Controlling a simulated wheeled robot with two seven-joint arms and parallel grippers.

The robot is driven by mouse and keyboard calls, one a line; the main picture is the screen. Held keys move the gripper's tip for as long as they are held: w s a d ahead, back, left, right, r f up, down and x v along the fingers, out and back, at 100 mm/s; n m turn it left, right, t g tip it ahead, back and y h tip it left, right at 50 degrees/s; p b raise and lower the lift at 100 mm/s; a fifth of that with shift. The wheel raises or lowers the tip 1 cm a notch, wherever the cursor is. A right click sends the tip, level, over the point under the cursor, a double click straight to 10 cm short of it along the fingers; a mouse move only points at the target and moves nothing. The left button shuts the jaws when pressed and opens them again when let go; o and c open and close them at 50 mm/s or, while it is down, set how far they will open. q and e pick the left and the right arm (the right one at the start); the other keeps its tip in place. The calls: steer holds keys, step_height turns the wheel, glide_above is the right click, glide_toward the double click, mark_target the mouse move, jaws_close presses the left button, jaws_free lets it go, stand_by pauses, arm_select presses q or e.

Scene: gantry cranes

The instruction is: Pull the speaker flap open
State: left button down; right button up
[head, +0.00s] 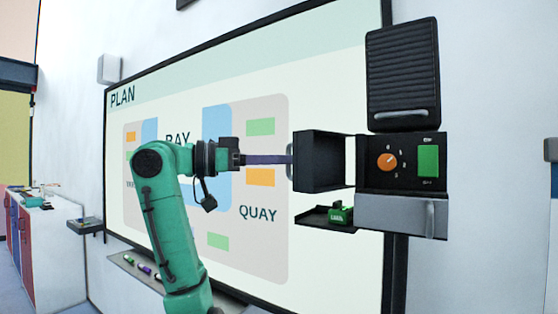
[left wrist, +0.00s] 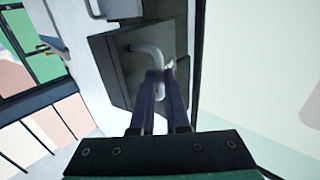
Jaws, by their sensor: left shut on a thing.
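A dark box-like flap (head: 322,146) stands out from the left side of the dark wall unit (head: 372,182); I cannot tell from any label whether it is the speaker flap. Its pale bar handle (head: 290,172) is at its left side. My left gripper (head: 284,159) comes in from the left and is shut on this handle. In the left wrist view the two dark fingers (left wrist: 160,88) close around the handle (left wrist: 146,50), with the dark flap face (left wrist: 122,88) behind. The fingers hide part of the handle. My right gripper is not in view.
The unit has an orange knob (head: 387,161), a green panel (head: 428,160), a ribbed dark panel (head: 402,72) above and a grey handled cover (head: 400,214) below. A small tray (head: 312,217) holds a green item (head: 340,214). A plan board (head: 130,112) spans the wall behind.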

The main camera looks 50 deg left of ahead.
arm_select(q)
steer(key=shift+w+f, duration=0.1)
steer(key=c, duration=0.9)
jaws_free()
steer(key=shift+w, duration=0.1)
steer(key=b+v, duration=0.1)
steer(key=v, duration=1.3)
steer(key=shift+a+f, duration=0.1)
